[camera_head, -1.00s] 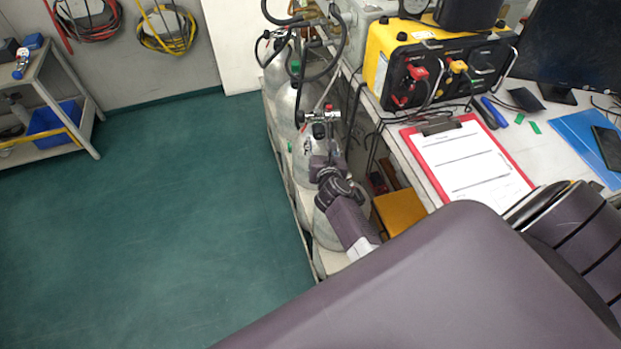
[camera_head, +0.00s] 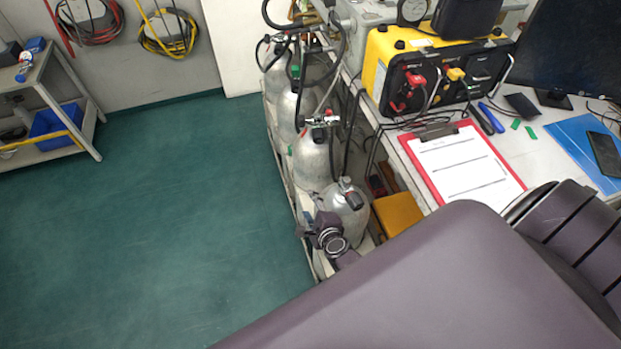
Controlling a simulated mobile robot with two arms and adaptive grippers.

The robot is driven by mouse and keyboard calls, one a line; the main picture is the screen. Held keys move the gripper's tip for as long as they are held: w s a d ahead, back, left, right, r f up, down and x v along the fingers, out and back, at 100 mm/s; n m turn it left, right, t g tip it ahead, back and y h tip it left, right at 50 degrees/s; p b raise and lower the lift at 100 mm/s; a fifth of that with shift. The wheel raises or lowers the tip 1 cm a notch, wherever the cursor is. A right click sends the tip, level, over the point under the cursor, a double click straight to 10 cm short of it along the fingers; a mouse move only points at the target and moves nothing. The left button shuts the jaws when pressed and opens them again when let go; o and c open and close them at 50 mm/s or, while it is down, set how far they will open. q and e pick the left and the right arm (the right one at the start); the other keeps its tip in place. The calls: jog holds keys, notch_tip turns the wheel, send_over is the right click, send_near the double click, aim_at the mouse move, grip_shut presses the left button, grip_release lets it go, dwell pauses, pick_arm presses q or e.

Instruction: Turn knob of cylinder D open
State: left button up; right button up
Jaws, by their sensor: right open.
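Several grey air cylinders stand in a row beside the bench. I cannot read any letter, so I cannot tell which one is D. My right gripper (camera_head: 322,222) is open and appears low, at the left front of the nearest cylinder, overlapping its lower left side. Its fingertips are small and hard to make out. My left gripper is not in view.
Black hoses (camera_head: 335,60) rise from the rear cylinders. The bench on the right holds a yellow-black panel (camera_head: 400,45) and a red clipboard (camera_head: 432,180). A yellow stool-like block (camera_head: 397,214) is under the bench edge. Green floor (camera_head: 150,220) left of the row is clear.

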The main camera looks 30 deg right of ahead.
jog(key=s+a+f+n+g+y, duration=0.1)
jog(key=s+a+f+n, duration=0.2)
jog(key=s+f+n, duration=0.3)
jog(key=shift+s+a+n+g+y+p, duration=0.25)
jog(key=shift+a+n+g+y+p, duration=0.05)
jog(key=shift+a+n, duration=0.1)
jog(key=shift+f, duration=0.15)
